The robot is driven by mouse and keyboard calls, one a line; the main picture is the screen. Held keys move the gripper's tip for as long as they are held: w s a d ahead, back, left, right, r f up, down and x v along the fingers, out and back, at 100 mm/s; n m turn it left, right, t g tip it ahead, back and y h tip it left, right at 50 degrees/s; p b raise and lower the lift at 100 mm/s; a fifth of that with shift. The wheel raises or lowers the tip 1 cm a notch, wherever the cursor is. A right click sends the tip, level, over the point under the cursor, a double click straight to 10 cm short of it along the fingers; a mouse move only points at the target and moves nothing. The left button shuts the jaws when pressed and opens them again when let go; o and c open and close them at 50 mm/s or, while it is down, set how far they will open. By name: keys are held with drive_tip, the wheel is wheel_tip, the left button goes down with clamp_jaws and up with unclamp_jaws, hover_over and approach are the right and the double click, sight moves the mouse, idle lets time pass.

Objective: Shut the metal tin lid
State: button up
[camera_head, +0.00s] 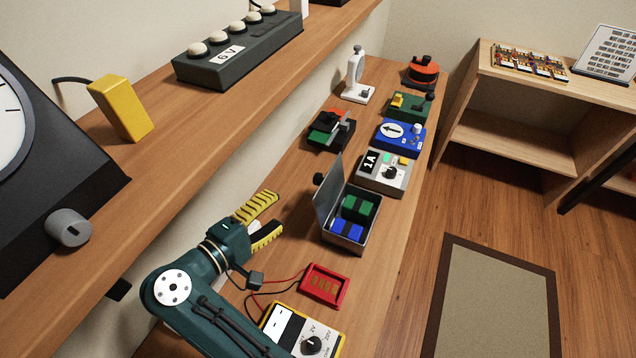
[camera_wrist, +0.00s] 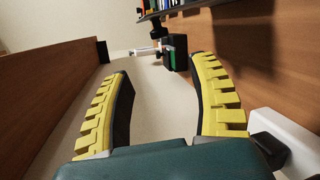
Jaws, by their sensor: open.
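The metal tin (camera_head: 346,242) is a grey open box on the bench in the head view. Its lid (camera_head: 325,192) stands up, open, along the tin's left side. A green block (camera_head: 361,208) and a blue block (camera_head: 347,229) lie inside. My gripper (camera_head: 281,213) is left of the tin, apart from the lid, with its yellow ridged fingers spread and nothing between them. The spread fingers also show in the wrist view (camera_wrist: 163,68). I cannot clearly make out the tin in the wrist view.
A grey 1A box (camera_head: 382,172) stands just behind the tin. A red tray (camera_head: 324,285) and a yellow-edged meter (camera_head: 304,331) lie in front, with thin wires. A raised shelf (camera_head: 215,115) runs along the left. Bare bench lies right of the red tray.

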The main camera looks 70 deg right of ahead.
sight(314, 182)
drive_tip(key=b+x, duration=0.1)
drive_tip(key=x, duration=1.4)
drive_tip(key=shift+s+d+r+b, duration=0.1)
drive_tip(key=shift+d+r+b, duration=0.05)
drive_tip(key=shift+b, duration=0.25)
clamp_jaws()
